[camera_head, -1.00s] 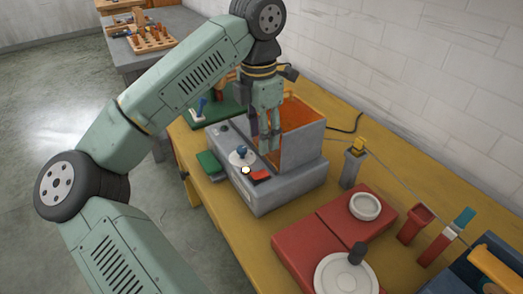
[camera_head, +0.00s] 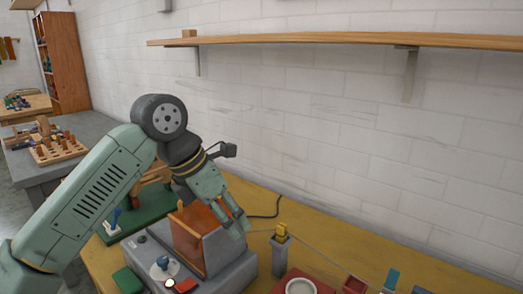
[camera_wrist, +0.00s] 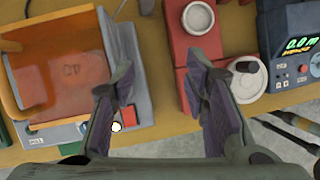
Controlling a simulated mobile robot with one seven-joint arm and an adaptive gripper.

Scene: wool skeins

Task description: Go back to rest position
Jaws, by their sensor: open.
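My gripper (camera_head: 240,222) is raised near the orange-guarded grey machine (camera_head: 222,272). In the wrist view the two dark fingers of my gripper (camera_wrist: 158,88) stand wide apart, with nothing between them. Through the gap I see the yellow table and the edge of a red device (camera_wrist: 182,60). The machine's orange see-through guard (camera_wrist: 60,62) is to the left of the fingers in that view. No wool skein can be made out.
The red device carries a white bowl (camera_wrist: 198,17) and a white round plate (camera_wrist: 247,84). A meter with green digits (camera_wrist: 300,45) stands to the right. A small post with a yellow top (camera_head: 280,250) is right of the machine. A wooden shelf (camera_head: 330,38) runs along the wall.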

